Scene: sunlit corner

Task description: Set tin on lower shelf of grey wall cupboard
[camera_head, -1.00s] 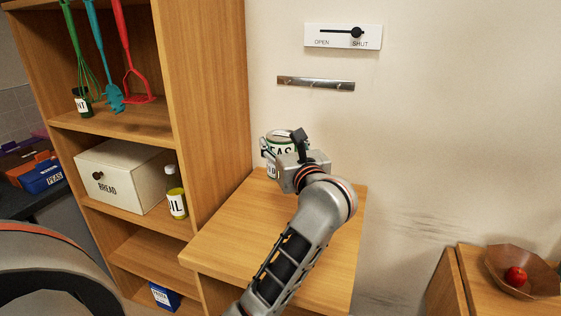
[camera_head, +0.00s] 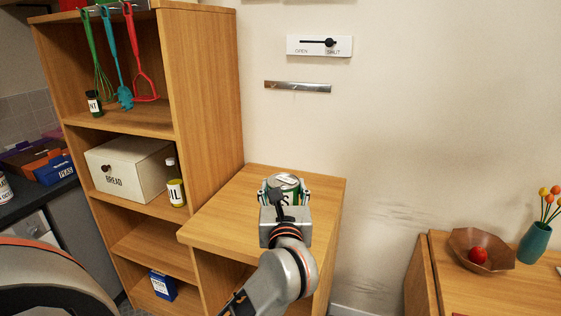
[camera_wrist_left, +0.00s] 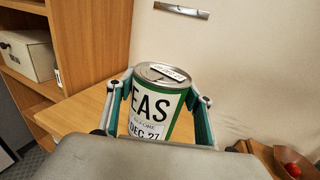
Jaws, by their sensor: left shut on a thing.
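The tin (camera_head: 285,183) has a green and white label and a bare metal lid with a small label on it. In the left wrist view the tin (camera_wrist_left: 158,100) stands upright, and its label reads "EAS" and "DEC 27". My left gripper (camera_head: 286,192) is shut on it, one finger on each side. The tin is over the wooden cabinet top; I cannot tell whether it is clear of it. The grey wall cupboard cannot be made out; only a thin strip of something shows at the top edge of the head view. My right gripper is out of view.
The wooden cabinet top (camera_head: 225,215) is otherwise bare. A tall wooden shelf unit (camera_head: 205,100) stands at its left, holding a bread box (camera_head: 130,168) and an oil bottle (camera_head: 175,185). On the wall are an open/shut slider plate (camera_head: 319,46) and a metal strip (camera_head: 297,87).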

